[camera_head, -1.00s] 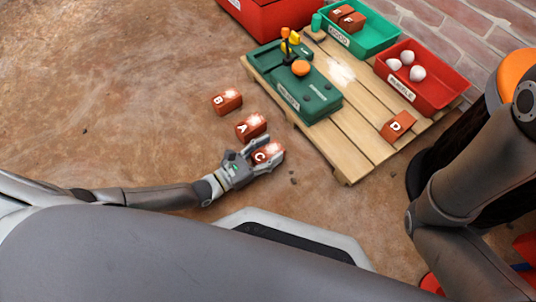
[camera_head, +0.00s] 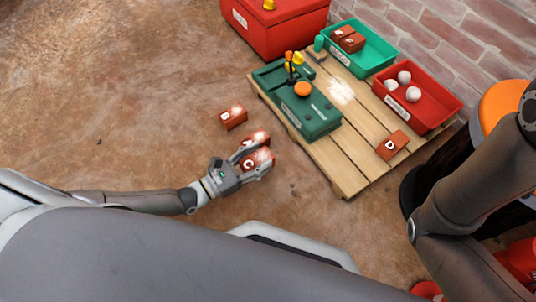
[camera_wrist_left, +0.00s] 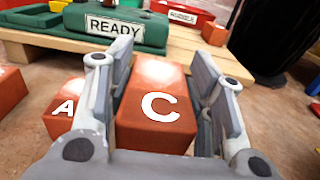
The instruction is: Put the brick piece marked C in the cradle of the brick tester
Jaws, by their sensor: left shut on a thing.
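The brick piece marked C (camera_head: 249,163) is red-brown with a white letter. My left gripper (camera_head: 256,159) is shut on it, with one finger on each side. In the left wrist view, brick C (camera_wrist_left: 157,108) fills the space between the fingers (camera_wrist_left: 163,75). Whether it is clear of the ground is hard to tell. The brick tester (camera_head: 310,117) is a green machine on the pallet, with an orange knob and a lever; its label reads READY in the left wrist view (camera_wrist_left: 115,27). Its cradle is not clearly made out. My right gripper is out of view.
Brick A (camera_head: 261,138) lies just beyond C, partly hidden; brick B (camera_head: 234,118) lies farther left. Brick D (camera_head: 391,145) sits on the wooden pallet (camera_head: 345,165). A green tray (camera_head: 372,58) holds bricks and a red tray (camera_head: 435,118) holds white lumps. A red box (camera_head: 270,32) stands behind.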

